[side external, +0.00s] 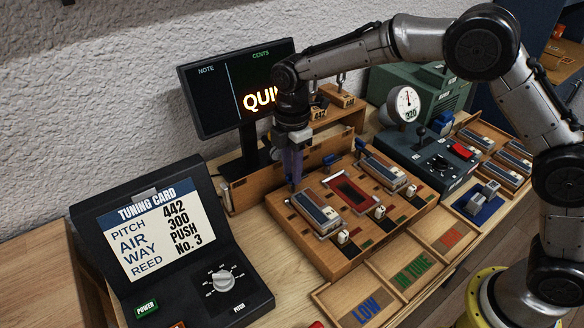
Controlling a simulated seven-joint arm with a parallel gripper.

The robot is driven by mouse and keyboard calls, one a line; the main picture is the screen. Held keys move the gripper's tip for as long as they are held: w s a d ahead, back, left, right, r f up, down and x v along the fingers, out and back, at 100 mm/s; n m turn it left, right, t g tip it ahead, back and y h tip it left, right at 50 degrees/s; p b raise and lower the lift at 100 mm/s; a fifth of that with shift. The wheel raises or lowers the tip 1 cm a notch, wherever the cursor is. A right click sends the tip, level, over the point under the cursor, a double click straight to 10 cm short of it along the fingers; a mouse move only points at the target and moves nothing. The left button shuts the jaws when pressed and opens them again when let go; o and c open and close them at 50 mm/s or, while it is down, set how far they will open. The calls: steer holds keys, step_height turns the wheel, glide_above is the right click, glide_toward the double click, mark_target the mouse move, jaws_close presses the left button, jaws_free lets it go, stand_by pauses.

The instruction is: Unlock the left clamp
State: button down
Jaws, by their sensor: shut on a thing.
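The left clamp (293,180) is at the back left of the wooden board (300,235), behind the left reed plate (318,208). Its blue lever stands roughly upright under my gripper (293,158). My gripper points down and is shut on this lever; the fingertips are small and partly merge with it. The right clamp (361,149), also with a blue lever, is at the back of the board behind the right reed plate (383,172).
A red-framed slot (349,191) lies between the plates. A monitor (225,95) stands close behind my gripper. The tuning card panel (160,235) is at left, a gauge (405,104) and control box (435,150) at right. Labelled trays (410,270) lie in front.

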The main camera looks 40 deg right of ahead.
steer(key=shift+r, duration=0.1)
steer(key=c, duration=0.7)
jaws_free()
steer(key=shift+o, duration=0.2)
step_height(320, 180, up, 14)
steer(key=shift+d, duration=0.1)
